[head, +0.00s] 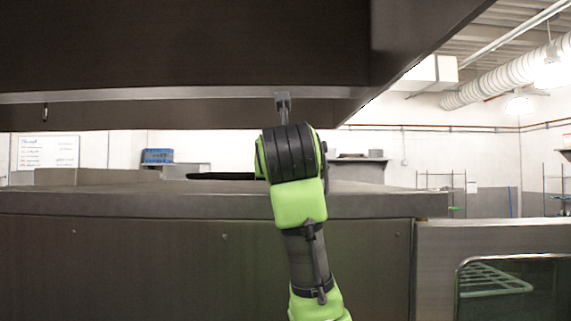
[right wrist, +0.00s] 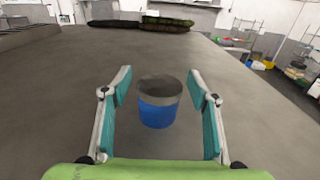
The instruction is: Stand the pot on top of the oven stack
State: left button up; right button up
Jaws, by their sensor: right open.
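The pot (right wrist: 159,112), blue below with a grey upper band, stands upright in the right wrist view. It appears to rest on a wide grey top (right wrist: 75,85), which looks like the top of the oven stack. My right gripper (right wrist: 160,80) is open, with its fingers on either side of the pot and visible gaps to both. In the head view the flat grey top (head: 110,188) lies above a dark steel front. My right arm reaches over it and hides its gripper and the pot there. My left gripper is not in view.
A dark hood (head: 190,45) hangs low above the top, close over my arm. A dark flat item (head: 222,176) lies on the top, left of my wrist. A lower unit with a glass door (head: 510,290) stands at the right. The top around the pot is clear.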

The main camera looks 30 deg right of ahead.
jog(key=b+v, duration=0.2)
jog(key=v, duration=0.1)
jog(key=b+v, duration=0.2)
jog(key=v, duration=0.2)
jog(key=b+v, duration=0.2)
jog(key=v, duration=0.1)
jog(key=shift+s+a+f+b, duration=0.1)
jog(key=shift+a+f+b, duration=0.05)
jog(key=shift+f+b, duration=0.15)
jog(key=shift+s+a+r+b, duration=0.25)
jog(key=shift+s+a+b, duration=0.15)
jog(key=shift+s+b, duration=0.3)
